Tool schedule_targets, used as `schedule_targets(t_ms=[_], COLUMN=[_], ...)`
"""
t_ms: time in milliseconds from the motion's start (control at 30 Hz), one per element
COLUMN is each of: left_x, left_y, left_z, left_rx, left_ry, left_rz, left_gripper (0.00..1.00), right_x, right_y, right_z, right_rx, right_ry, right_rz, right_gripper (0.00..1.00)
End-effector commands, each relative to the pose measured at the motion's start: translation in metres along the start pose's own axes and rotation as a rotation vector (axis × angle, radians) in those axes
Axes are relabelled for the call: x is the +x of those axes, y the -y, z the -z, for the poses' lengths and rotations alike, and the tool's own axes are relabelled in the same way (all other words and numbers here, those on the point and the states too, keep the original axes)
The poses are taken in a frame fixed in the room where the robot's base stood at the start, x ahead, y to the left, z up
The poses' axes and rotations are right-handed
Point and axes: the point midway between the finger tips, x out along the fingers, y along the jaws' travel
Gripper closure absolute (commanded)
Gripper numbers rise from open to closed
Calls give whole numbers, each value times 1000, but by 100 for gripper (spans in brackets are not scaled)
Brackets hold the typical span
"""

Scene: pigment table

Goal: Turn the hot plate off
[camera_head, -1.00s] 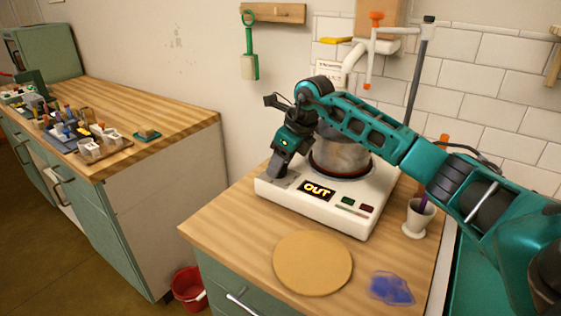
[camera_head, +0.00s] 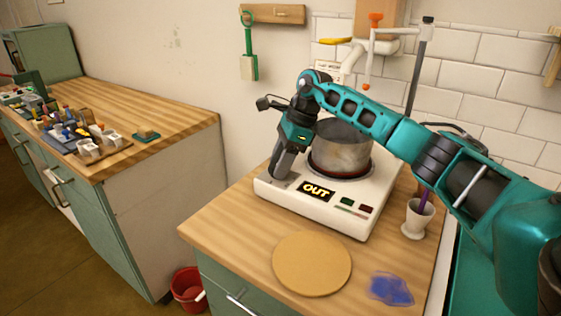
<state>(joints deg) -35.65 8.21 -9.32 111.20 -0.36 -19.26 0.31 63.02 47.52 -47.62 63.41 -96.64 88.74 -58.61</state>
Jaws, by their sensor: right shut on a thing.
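The white hot plate (camera_head: 318,214) stands on the wooden counter. My right gripper (camera_head: 281,172) reaches down at the left end of the hot plate's top, left of the pot. It is shut on the hot plate's knob, which the fingers mostly hide. My left gripper is not in view.
A round wooden board (camera_head: 312,263) and a blue translucent patch (camera_head: 391,289) lie in front. A white mortar (camera_head: 418,219) with a purple pestle stands at right. A second counter (camera_head: 165,111) at left holds pigment items. A red bucket (camera_head: 188,290) is on the floor.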

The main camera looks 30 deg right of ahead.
Motion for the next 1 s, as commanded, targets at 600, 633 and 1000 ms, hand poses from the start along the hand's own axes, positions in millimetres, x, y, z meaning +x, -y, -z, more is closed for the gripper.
schedule_targets(t_ms=[600,633,1000], left_x=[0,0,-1], left_y=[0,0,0], left_z=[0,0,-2], left_rx=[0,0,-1], left_ry=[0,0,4], left_rz=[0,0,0], left_gripper=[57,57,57], right_x=[-1,-1,0], right_y=[1,1,0], right_z=[0,0,0], right_rx=[-26,-25,-23], right_ry=[1,1,0], right_rz=[-7,-7,-9], right_gripper=[46,43,28])
